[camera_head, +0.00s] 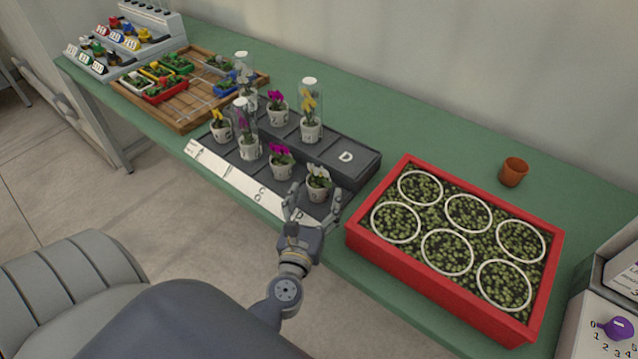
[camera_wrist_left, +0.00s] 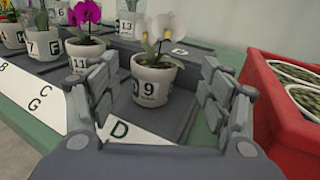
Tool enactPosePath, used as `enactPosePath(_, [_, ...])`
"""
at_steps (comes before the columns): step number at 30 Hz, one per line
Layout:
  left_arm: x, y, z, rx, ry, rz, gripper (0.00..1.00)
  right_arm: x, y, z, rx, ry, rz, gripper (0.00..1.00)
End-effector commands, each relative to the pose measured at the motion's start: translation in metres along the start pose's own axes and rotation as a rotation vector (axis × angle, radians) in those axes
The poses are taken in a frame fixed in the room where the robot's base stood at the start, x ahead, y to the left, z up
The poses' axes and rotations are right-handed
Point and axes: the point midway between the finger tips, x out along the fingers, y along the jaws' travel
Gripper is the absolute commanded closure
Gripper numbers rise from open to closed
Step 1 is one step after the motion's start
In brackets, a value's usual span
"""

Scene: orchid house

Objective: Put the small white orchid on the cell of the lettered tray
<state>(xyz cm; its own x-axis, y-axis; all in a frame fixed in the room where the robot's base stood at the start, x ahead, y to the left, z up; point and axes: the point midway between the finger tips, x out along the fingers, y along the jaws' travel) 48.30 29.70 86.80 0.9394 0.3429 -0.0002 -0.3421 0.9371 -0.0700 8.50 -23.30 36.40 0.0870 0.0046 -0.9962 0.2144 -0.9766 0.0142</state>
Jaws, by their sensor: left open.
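The small white orchid (camera_head: 318,182) stands upright in a white pot at the front right of the dark lettered tray (camera_head: 352,172). In the left wrist view the white orchid's pot (camera_wrist_left: 152,92) carries the number 9. My left gripper (camera_head: 313,205) is open, with its fingers on either side of the pot; I cannot tell whether they touch it. The wrist view shows the open fingers (camera_wrist_left: 158,105) around the pot's near side. My right gripper is not in view.
Several other potted orchids, some under clear covers, stand on the tray, including a magenta one (camera_head: 281,160) just left of the white one. A red crate (camera_head: 440,285) of seedlings stands close on the right. A terracotta pot (camera_head: 513,172) stands behind it.

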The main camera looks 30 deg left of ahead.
Motion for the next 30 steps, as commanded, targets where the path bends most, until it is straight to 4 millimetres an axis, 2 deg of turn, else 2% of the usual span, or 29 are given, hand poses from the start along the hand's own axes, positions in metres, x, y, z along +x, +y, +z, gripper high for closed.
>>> enactPosePath(5, [0.01, 0.001, 0.0, 0.001, 0.0, -0.001, 0.28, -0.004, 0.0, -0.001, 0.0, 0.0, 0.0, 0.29])
enactPosePath(15, [0.053, 0.007, -0.002, 0.002, 0.0, -0.001, 0.28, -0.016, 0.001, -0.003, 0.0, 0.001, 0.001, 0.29])
enactPosePath(24, [0.058, 0.007, -0.004, 0.001, 0.001, -0.001, 0.28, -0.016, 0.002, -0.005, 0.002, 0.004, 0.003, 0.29])
enactPosePath(25, [0.058, 0.007, -0.004, 0.001, 0.001, -0.001, 0.3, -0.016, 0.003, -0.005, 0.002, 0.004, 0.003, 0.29])
enactPosePath(30, [0.058, 0.007, -0.004, 0.002, 0.001, -0.001, 0.69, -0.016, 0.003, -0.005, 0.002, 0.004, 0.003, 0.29])
